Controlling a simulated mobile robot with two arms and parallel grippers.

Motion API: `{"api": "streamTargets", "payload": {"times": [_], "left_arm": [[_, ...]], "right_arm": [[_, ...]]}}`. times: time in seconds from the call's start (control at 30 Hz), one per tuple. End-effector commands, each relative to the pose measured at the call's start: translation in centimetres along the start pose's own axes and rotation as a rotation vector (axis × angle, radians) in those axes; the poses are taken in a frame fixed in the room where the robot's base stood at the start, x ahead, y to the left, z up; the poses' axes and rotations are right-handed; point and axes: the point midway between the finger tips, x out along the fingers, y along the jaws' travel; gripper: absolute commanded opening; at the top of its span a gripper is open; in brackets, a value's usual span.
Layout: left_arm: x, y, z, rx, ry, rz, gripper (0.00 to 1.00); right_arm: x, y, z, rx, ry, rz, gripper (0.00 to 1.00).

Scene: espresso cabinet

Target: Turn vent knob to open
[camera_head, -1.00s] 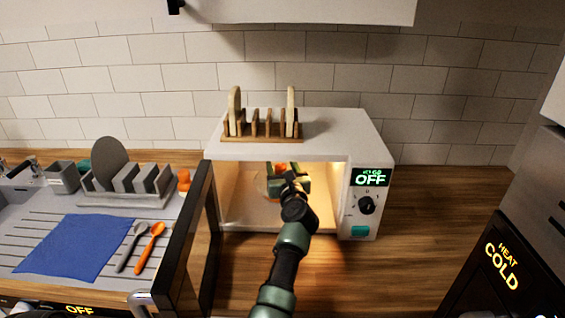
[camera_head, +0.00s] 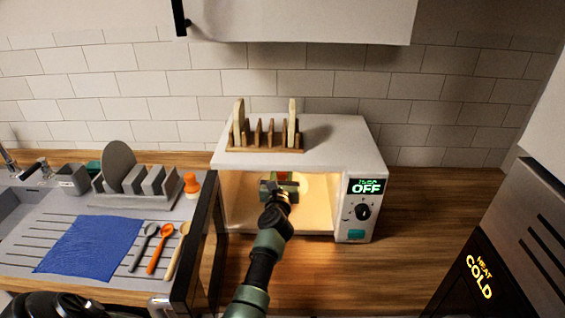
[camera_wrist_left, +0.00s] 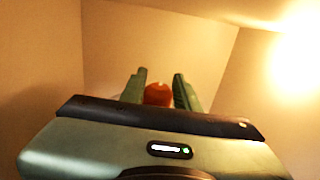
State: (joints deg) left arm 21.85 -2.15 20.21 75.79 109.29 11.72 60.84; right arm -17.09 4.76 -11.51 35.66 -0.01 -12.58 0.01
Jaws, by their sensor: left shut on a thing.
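My left gripper (camera_head: 280,184) reaches through the open front of a white microwave-like box (camera_head: 305,160) into its lit inside. In the left wrist view, its two green fingers (camera_wrist_left: 158,80) stand on either side of a round orange-red knob (camera_wrist_left: 157,94) and are shut on it. A small piece of red (camera_head: 282,176) shows at the fingers in the head view; the rest is hidden by the gripper. I cannot tell how the knob is turned. A black dial (camera_head: 362,211) sits on the box's front panel, under a display (camera_head: 366,187) reading OFF. My right gripper is not in view.
The box's open dark door (camera_head: 203,243) stands left of my arm. A wooden rack (camera_head: 265,142) stands on the box. Left are a blue cloth (camera_head: 88,248), several spoons (camera_head: 160,247) and a dish rack (camera_head: 135,190). The wooden counter (camera_head: 430,215) right of the box is clear.

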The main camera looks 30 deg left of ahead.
Motion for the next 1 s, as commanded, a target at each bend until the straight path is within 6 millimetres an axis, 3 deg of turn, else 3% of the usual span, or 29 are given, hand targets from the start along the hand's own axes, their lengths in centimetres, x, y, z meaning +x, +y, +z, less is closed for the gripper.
{"api": "streamTargets", "payload": {"times": [0.27,0.3,0.37,0.4,0.77,1.0], "left_arm": [[-0.1,0.1,-0.5,0.0,0.006,-0.002,0.0],[-0.1,0.1,-0.5,0.0,0.006,-0.002,0.34],[-0.1,0.1,-0.5,0.0,0.006,-0.002,0.51],[-0.1,0.1,-0.4,0.0,0.005,-0.002,0.54],[-0.6,0.0,-0.2,0.0,0.003,-0.003,0.54],[-4.4,0.1,-0.3,0.0,0.005,-0.003,0.54]], "right_arm": [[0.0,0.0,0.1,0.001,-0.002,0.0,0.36],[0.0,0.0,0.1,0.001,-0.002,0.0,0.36],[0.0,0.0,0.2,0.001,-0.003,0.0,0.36],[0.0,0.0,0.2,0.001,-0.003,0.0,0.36],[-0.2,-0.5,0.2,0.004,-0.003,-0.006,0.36],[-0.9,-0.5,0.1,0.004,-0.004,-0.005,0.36]]}}
